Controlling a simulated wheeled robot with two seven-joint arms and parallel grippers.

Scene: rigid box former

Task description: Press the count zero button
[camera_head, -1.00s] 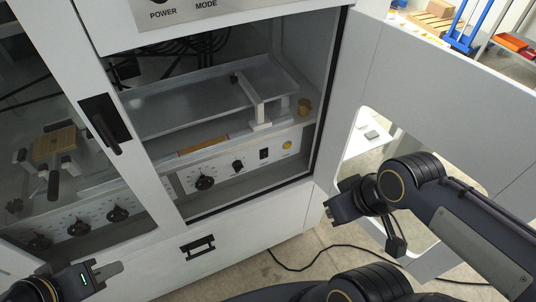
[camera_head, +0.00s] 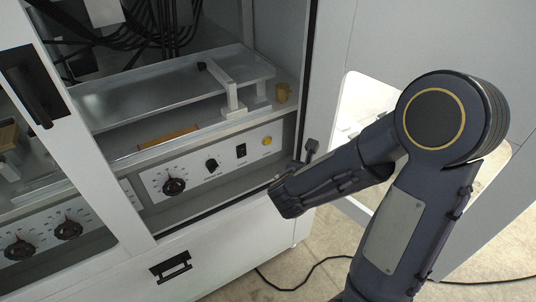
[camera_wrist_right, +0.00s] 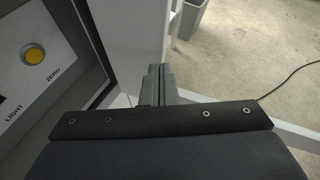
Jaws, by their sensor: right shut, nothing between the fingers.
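The count zero button is a round yellow button (camera_head: 267,141) at the right end of the white control panel (camera_head: 225,150), under the shelf in the open cabinet. In the right wrist view the yellow button (camera_wrist_right: 33,55) is at the upper left, with the word ZERO beside it. My right gripper (camera_wrist_right: 158,85) is shut and empty. Its fingers point past the cabinet's edge, to the right of the button and apart from it. In the head view the right gripper is at the cabinet's right edge, mostly hidden by my forearm. My left gripper is out of view.
The panel also has a black switch (camera_head: 241,150) and black knobs (camera_head: 174,186). A metal tray (camera_head: 180,90) lies on the shelf above. The cabinet's right frame (camera_head: 306,80) and open door (camera_head: 430,40) bound the opening. A grey bin (camera_wrist_right: 190,18) stands on the floor.

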